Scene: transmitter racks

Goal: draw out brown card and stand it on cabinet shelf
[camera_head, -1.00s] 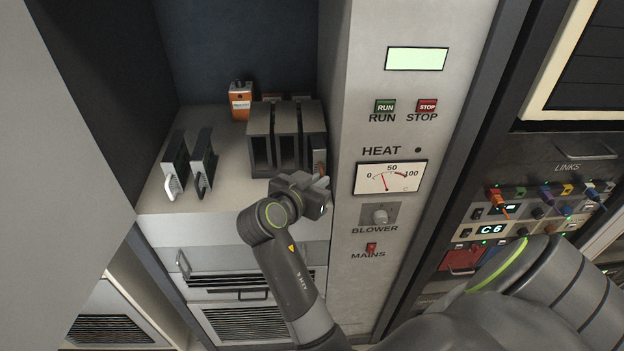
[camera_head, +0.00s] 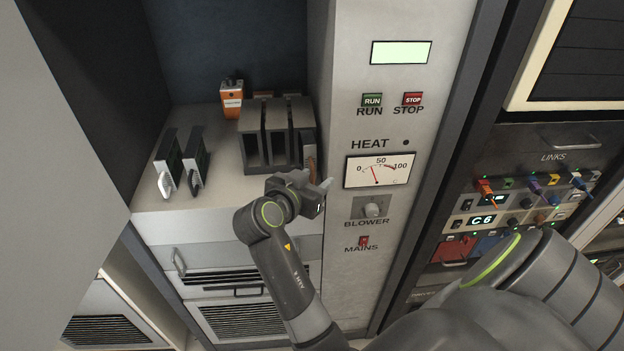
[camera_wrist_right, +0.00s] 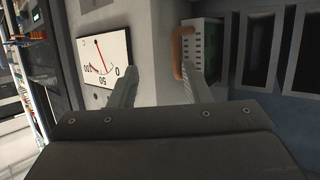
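The brown card (camera_head: 309,162) stands in the right end of the dark card rack (camera_head: 258,157) on the cabinet shelf (camera_head: 215,190). In the right wrist view its brown handle (camera_wrist_right: 178,52) shows on a pale, perforated front edge. My right gripper (camera_head: 325,186) is in front of the rack's right end, near the card. In the right wrist view my right gripper (camera_wrist_right: 160,68) is open, with nothing between its fingers. One fingertip appears close to the handle; I cannot tell whether they touch. My left gripper is not in view.
An orange box (camera_head: 231,99) is behind the rack. The control panel (camera_head: 385,130) with its heat meter (camera_head: 379,170) rises close on the gripper's right. The shelf front is clear.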

